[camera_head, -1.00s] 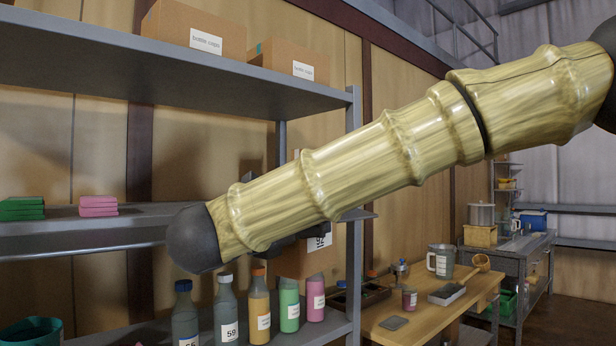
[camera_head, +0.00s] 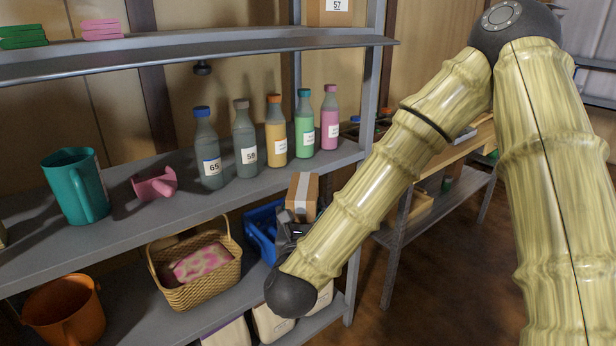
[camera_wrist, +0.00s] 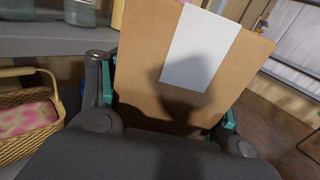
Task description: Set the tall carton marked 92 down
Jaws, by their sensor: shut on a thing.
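My gripper (camera_head: 292,232) is shut on a brown cardboard carton (camera_head: 302,196) with a pale strip down it. The wrist view shows this carton (camera_wrist: 145,60) filling the middle, tilted, between teal-padded fingers (camera_wrist: 172,100). No number shows on the faces I see, so I cannot read 92. In the head view the carton is below the bottle shelf's front edge, in front of a blue crate (camera_head: 262,228). My arm hides part of the gripper. I cannot tell whether the carton touches anything below.
Several bottles (camera_head: 245,140) stand on the middle shelf (camera_head: 120,216), with a teal jug (camera_head: 76,186) and a pink object (camera_head: 154,184). A wicker basket (camera_head: 196,262), an orange bucket (camera_head: 64,312) and pale containers (camera_head: 270,322) are lower. A carton marked 57 (camera_head: 328,14) stands above.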

